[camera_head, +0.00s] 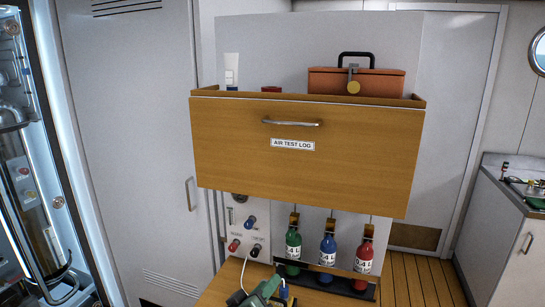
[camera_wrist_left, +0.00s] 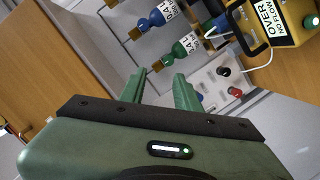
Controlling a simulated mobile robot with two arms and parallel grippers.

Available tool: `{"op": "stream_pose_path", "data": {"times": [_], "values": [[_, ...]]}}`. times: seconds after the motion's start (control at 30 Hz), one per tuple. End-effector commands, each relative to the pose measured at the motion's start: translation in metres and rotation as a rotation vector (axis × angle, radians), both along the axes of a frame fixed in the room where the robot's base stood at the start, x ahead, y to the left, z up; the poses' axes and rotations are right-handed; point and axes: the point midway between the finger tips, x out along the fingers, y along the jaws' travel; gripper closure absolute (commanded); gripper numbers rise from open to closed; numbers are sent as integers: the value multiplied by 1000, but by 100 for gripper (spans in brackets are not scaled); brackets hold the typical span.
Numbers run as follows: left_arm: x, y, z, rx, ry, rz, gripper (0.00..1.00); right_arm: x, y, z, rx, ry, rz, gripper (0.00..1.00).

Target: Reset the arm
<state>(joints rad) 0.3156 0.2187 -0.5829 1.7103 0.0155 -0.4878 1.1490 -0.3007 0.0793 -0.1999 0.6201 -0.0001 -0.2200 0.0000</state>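My left gripper (camera_head: 266,289) shows as a green shape at the bottom edge of the head view, low in front of the wooden drawer and left of the bottles. In the left wrist view its two green fingers (camera_wrist_left: 160,80) stand apart with nothing between them, so it is open and empty. The fingers point toward the panel with the bottles, apart from them. Most of the left arm is out of the head view. My right gripper shows in neither view.
A wooden drawer (camera_head: 300,160) labelled AIR TEST LOG juts out above. Below stand green (camera_head: 293,245), blue (camera_head: 327,250) and red (camera_head: 363,256) bottles. A panel with knobs (camera_head: 248,228) is at left. The wrist view shows a yellow box (camera_wrist_left: 275,22) marked OVER NO FLOW.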

Motion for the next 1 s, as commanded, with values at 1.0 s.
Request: {"op": "stream_pose_path", "data": {"times": [1.0], "values": [[-362, 191, -166, 943, 776, -294, 68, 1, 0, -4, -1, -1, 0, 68]]}}
